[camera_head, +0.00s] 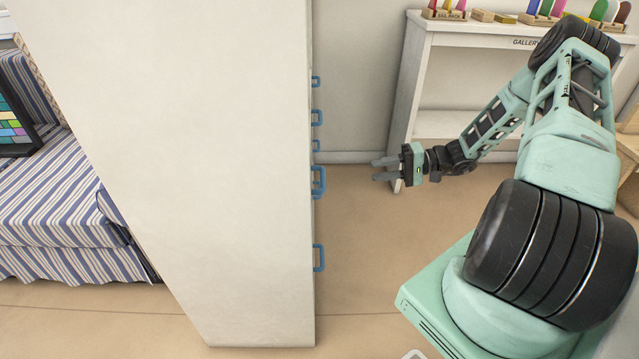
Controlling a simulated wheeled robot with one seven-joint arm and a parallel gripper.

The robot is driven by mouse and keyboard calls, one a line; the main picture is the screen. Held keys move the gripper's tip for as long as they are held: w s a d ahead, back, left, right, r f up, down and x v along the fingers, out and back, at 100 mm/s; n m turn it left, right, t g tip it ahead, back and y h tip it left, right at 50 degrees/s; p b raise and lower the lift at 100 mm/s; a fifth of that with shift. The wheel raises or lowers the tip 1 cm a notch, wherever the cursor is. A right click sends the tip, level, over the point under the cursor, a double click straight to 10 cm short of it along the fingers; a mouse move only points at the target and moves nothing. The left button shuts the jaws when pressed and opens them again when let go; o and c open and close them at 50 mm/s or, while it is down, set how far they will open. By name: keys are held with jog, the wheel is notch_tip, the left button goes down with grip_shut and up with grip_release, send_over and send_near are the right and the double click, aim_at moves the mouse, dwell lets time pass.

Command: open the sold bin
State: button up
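A tall cream cabinet (215,170) stands left of centre, its broad side towards me. Several blue handles stick out along its right edge, among them a large one (319,182) at mid height and a lower one (319,258). The fronts that bear these handles are edge-on, so no label shows and I cannot tell which one, if any, is the sold bin. My gripper (380,169) is open and empty, with its fingers pointing left. In the picture it is right of the large handle and apart from it.
A white gallery shelf (462,27) with coloured pieces on its top stands at the back right. Brown floor (355,250) is clear between the cabinet and my base.

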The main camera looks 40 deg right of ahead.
aim_at(323, 177)
jog(key=b+x, duration=0.1)
jog(key=x, duration=1.5)
grip_shut()
